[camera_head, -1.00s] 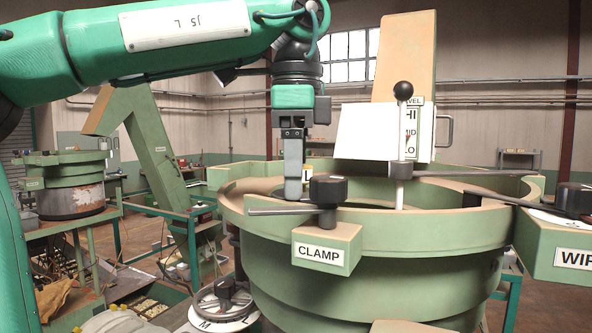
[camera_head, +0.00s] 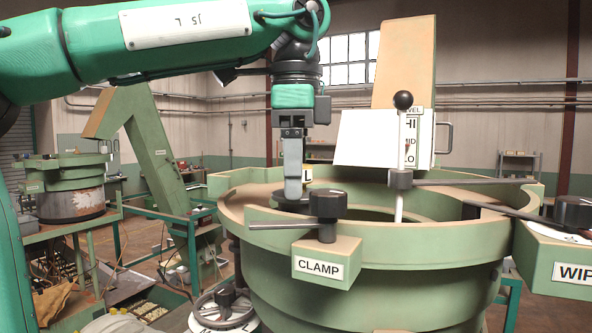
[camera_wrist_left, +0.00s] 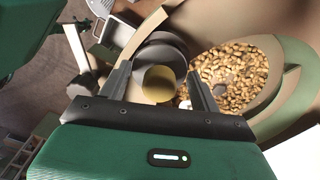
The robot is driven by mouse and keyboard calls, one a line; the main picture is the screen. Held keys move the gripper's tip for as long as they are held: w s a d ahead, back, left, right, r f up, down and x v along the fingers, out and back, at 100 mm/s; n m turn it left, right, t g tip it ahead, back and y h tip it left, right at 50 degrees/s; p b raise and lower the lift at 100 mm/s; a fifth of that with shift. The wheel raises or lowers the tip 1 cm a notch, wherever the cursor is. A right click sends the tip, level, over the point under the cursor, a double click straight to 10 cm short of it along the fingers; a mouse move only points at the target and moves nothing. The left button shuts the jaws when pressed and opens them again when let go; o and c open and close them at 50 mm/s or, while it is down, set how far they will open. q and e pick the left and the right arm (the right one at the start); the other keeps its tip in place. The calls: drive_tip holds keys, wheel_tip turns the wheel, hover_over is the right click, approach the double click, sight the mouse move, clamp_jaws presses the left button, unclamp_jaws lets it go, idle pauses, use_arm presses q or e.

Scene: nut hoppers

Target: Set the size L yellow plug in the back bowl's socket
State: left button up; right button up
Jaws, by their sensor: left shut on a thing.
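My left gripper (camera_head: 293,194) is above the large green bowl (camera_head: 400,247), behind the CLAMP block. In the left wrist view its two fingers (camera_wrist_left: 160,88) stand either side of the round yellow plug (camera_wrist_left: 159,84) and are shut on it. A round grey cup-like part (camera_wrist_left: 168,48) lies close beyond the plug in the wrist view; whether plug and part touch cannot be told. My right gripper is not in view.
A CLAMP block (camera_head: 326,262) with a black knob and bar stands at the bowl's near rim. A ball-topped lever (camera_head: 402,150) rises to the right. Nuts (camera_wrist_left: 235,75) lie in the bowl. Another green bowl (camera_head: 68,170) stands far left.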

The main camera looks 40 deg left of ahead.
use_arm(q)
drive_tip(key=shift+f+b, duration=0.55)
drive_tip(key=shift+f, duration=0.25)
idle(0.4)
drive_tip(key=o, duration=0.8)
